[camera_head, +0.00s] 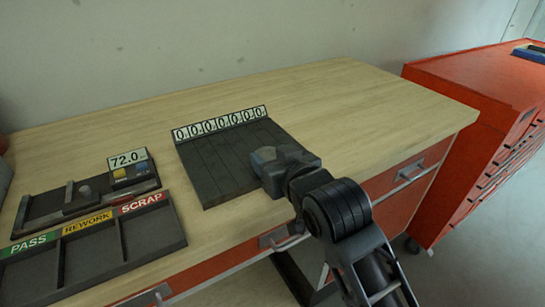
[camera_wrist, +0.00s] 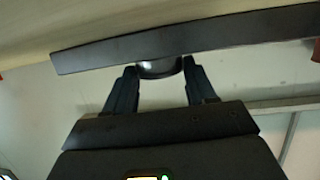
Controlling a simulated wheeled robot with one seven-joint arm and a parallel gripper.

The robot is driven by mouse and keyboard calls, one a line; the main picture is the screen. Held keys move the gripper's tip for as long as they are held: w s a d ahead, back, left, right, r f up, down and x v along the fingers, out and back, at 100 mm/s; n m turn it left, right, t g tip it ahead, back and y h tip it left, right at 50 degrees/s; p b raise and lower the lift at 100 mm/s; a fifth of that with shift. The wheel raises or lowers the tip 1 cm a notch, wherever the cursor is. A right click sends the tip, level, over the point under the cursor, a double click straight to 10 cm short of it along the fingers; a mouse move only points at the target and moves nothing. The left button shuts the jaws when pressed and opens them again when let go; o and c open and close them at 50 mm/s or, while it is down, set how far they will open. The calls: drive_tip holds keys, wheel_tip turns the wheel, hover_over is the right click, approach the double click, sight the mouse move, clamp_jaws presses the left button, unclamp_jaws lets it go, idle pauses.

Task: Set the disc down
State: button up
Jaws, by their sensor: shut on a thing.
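My gripper (camera_head: 265,157) is over the right front part of the dark slotted board (camera_head: 207,160). In the wrist view my gripper (camera_wrist: 160,75) has its two fingers on either side of a dark rounded disc (camera_wrist: 160,69) and is shut on it. The disc's upper edge meets the dark slab (camera_wrist: 240,30) in that view; I cannot tell whether they touch. In the head view the disc is hidden by my gripper. The board has a row of labels reading 0 along its back edge and several narrow lanes.
A dark fixture with a 72.0 display (camera_head: 127,159) stands to the left. In front of it is a sorting tray (camera_head: 179,240) marked PASS, REWORK and SCRAP, its visible compartments empty. The wooden bench (camera_head: 370,100) is clear behind and right. A red cabinet (camera_head: 470,100) stands at right.

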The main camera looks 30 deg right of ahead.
drive_tip(key=o, duration=1.3)
drive_tip(key=shift+f, duration=0.1)
drive_tip(key=v, duration=1.2)
drive_tip(key=shift+d+r, duration=0.1)
drive_tip(key=shift+r, duration=0.15)
drive_tip(key=shift+f, duration=0.1)
